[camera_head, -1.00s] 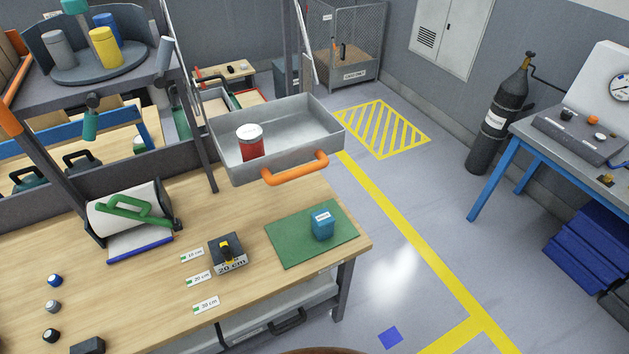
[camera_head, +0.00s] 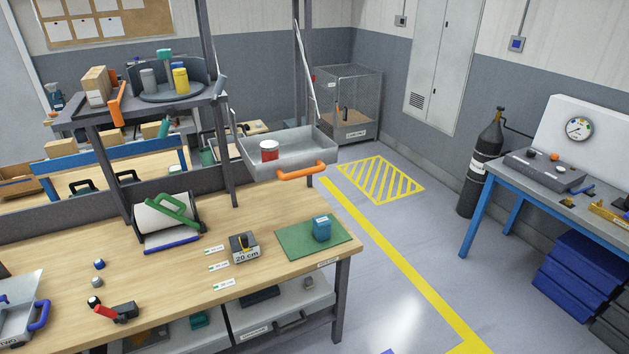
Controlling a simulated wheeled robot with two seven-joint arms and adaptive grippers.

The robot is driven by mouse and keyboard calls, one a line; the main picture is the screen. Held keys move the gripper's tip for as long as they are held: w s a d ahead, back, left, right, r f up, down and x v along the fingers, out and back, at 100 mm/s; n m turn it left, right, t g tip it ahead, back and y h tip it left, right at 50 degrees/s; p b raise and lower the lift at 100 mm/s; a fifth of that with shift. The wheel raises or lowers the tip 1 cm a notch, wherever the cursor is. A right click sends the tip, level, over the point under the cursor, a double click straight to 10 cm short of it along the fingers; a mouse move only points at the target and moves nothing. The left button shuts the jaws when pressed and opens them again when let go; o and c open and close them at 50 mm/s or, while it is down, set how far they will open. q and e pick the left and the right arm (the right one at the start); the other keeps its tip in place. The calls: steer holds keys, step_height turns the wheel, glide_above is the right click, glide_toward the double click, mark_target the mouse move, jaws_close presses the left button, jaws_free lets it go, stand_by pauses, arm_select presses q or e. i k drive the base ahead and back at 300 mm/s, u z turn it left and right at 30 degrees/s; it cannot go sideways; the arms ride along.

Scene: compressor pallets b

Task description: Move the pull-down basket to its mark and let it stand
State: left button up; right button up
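The pull-down basket (camera_head: 310,150) is a grey metal tray with an orange handle (camera_head: 302,171) on its front side. It hangs on a frame above the back right part of the wooden workbench. A red can with a white lid (camera_head: 269,152) stands inside it. Which mark belongs to the basket I cannot tell. Neither of my grippers is in view.
A green mat (camera_head: 296,244) with a blue box (camera_head: 322,228) lies at the bench's right end. A paper roll with a green handle (camera_head: 172,212) stands left. Right of the bench is open floor with yellow lines, a gas cylinder (camera_head: 482,165) and a blue-legged table (camera_head: 515,190).

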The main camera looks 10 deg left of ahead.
mark_target(305, 151)
steer(key=u, duration=0.55)
steer(key=i, duration=0.6)
steer(key=u, duration=0.65)
steer(key=i, duration=0.7)
steer(key=z, duration=0.1)
